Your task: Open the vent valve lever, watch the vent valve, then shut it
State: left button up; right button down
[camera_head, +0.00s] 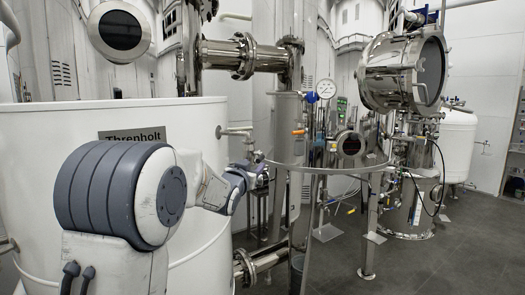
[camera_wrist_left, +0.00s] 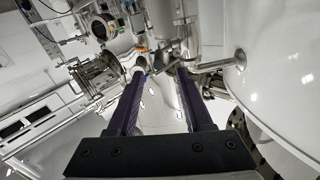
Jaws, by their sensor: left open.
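A short metal pipe with a valve-like fitting (camera_head: 238,132) comes out of the white tank (camera_head: 60,120) in the head view. The pipe (camera_wrist_left: 215,63) also shows in the left wrist view, reaching in from the right towards the fingertips. I cannot tell for certain which part is the vent valve lever, or how it is turned. My left gripper (camera_head: 258,170) is just below that fitting in the head view. In the left wrist view its two dark fingers (camera_wrist_left: 161,74) are apart, with nothing clearly held between them. My right gripper is not in view.
A curved metal rail (camera_head: 330,171) runs right of my left gripper. A pressure gauge (camera_head: 326,88), an orange handle (camera_head: 298,132) and a round sight glass (camera_head: 350,144) stand beyond it. The grey floor (camera_head: 455,245) is clear at the right.

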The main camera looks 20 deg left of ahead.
aim_at(261, 156)
pick_arm(q)
jog(key=w+p, duration=0.1)
jog(key=w, duration=0.1)
jog(key=w+p, duration=0.2)
jog(key=w, duration=0.1)
jog(key=w+p, duration=0.2)
jog(key=w, duration=0.1)
jog(key=shift+w+a+r, duration=0.1)
jog(key=shift+w+a, duration=0.05)
jog(key=shift+a, duration=0.1)
jog(key=shift+w+p, duration=0.4)
jog(key=shift+w, duration=0.25)
jog(key=shift+f, duration=0.2)
jog(key=shift+c, duration=0.3)
grip_shut()
jog(key=shift+d+f, duration=0.1)
jog(key=shift+d, duration=0.05)
